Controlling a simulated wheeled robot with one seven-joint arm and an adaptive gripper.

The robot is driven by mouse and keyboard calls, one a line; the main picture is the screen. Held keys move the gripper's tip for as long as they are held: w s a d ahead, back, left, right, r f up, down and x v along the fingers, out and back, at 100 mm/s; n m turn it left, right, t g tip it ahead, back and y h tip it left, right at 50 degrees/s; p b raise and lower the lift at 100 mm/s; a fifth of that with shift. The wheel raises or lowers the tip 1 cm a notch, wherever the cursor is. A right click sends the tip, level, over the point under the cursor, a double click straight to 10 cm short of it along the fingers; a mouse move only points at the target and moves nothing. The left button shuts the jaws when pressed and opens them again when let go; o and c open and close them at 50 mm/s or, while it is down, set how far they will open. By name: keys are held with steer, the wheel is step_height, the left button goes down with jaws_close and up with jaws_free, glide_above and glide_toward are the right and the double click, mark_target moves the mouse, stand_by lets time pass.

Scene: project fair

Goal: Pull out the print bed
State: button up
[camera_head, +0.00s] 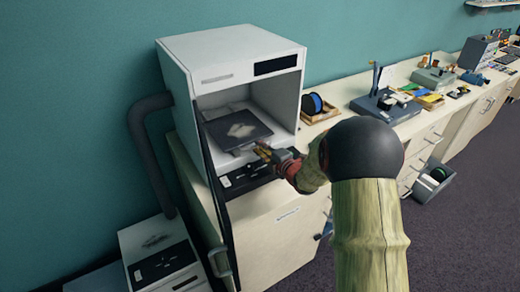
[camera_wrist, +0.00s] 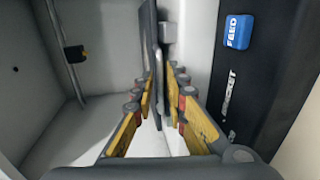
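The print bed (camera_head: 238,130) is a dark flat plate with a pale patch on top, inside the open white printer (camera_head: 232,58). My gripper (camera_head: 262,149) reaches the bed's front edge from the front right. In the wrist view the bed (camera_wrist: 149,35) shows edge-on as a dark strip, with a thin grey front part running down between the fingers of my gripper (camera_wrist: 161,88). The yellow-padded fingers stand apart, one on each side of this part. I see no clear grip, and contact at the fingertips is too small to tell.
The printer door (camera_head: 215,185) hangs open at the left of the opening. A dark control panel with a blue FEED button (camera_wrist: 238,31) lies beside the bed. A spool (camera_head: 312,104) stands right of the printer on the cluttered counter. A grey pipe (camera_head: 148,155) runs down its left.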

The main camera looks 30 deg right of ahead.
steer(key=shift+w+f, duration=0.1)
steer(key=shift+w, duration=0.2)
steer(key=shift+c, duration=0.3)
jaws_close()
stand_by(0.4)
